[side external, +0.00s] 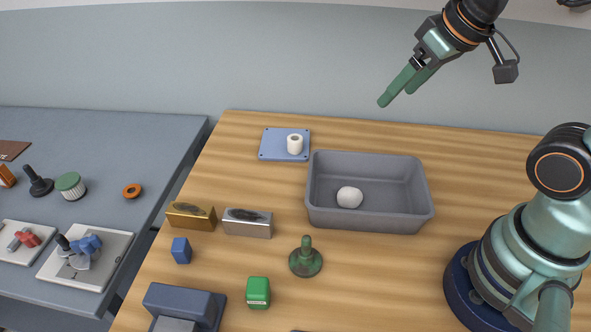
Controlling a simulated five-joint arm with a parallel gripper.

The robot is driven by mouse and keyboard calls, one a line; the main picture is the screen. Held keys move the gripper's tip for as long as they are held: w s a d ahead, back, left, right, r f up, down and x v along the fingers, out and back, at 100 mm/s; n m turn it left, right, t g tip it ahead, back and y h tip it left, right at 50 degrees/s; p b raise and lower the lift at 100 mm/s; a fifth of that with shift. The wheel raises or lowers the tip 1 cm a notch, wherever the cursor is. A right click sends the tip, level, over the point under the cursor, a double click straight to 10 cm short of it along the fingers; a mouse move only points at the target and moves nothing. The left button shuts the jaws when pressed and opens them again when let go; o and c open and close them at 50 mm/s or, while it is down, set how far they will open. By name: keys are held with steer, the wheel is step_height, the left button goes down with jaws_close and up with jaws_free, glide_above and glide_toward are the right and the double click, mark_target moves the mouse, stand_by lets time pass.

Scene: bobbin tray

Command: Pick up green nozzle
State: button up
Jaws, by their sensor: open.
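The green nozzle (306,260) stands upright on the wooden table, a dark green round base with a narrower stem on top. It is in front of the grey tray and stands free of other things. My gripper (396,97) is high up at the upper right, open, with green fingers pointing down and left. Nothing shows between the fingers. It is well above the table and apart from the nozzle.
The grey tray (371,220) holds a white ball (349,197). A white spool (295,144) stands on a blue plate (270,151). Gold (190,218) and silver (247,228) blocks, a blue block (181,251) and a green block (258,292) lie left of the nozzle.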

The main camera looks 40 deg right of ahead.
steer(key=shift+a, duration=0.1)
steer(key=m+g, duration=0.6)
steer(key=m, duration=0.2)
glide_toward(257, 286)
step_height(257, 286, down, 12)
steer(key=shift+s+r, duration=0.1)
steer(key=shift+s, duration=0.05)
jaws_close()
